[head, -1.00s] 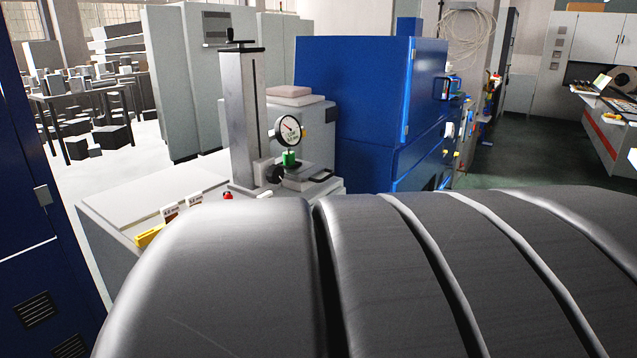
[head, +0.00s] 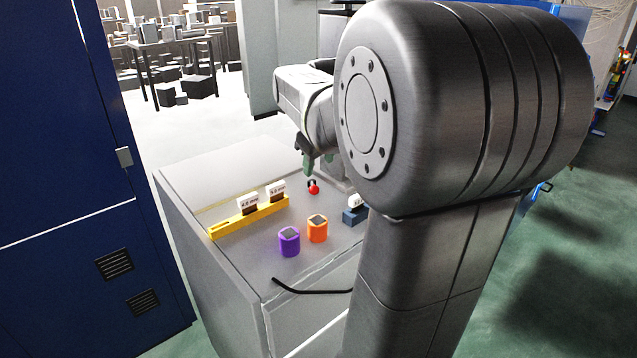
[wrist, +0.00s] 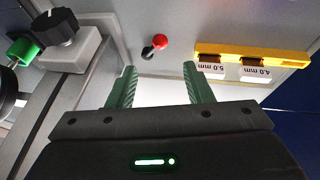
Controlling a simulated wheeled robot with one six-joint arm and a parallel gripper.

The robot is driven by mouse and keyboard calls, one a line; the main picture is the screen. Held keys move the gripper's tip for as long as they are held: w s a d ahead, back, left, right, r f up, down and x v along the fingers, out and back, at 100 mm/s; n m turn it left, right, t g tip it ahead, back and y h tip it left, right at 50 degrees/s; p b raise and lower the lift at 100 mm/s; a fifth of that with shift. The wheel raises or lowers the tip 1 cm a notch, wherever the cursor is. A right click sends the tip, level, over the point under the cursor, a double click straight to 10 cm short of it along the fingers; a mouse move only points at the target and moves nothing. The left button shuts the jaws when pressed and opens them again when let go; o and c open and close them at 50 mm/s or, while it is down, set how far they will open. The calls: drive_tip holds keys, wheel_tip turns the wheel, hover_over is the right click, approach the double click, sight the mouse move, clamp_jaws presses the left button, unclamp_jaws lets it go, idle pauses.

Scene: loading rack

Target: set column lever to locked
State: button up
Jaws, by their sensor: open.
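A small lever with a red ball knob (head: 314,189) and a short dark stem stands on the grey bench. It also shows in the wrist view (wrist: 159,42), above the gap between my fingers. My gripper (wrist: 161,85) is open and empty, its two green fingers apart and not touching the knob. In the head view my gripper (head: 307,165) hangs just above the knob, partly hidden by my arm. A grey column (wrist: 62,110) runs along the left of the wrist view, with a black knob (wrist: 60,24) and a green part (wrist: 22,51) near it. I see no lock marking.
A yellow rack (head: 250,216) holds tags marked 4.0 mm and 5.0 mm. A purple block (head: 289,243), an orange block (head: 317,231) and a blue block (head: 353,216) stand near the bench's front. A blue cabinet (head: 70,180) is at the left.

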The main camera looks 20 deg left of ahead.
sight(315, 187)
drive_tip(key=x, duration=1)
drive_tip(key=shift+w+a+f+p, duration=0.1)
drive_tip(key=shift+w+f+p, duration=0.05)
drive_tip(key=shift+f+p, duration=0.25)
drive_tip(key=shift+r, duration=0.1)
clamp_jaws()
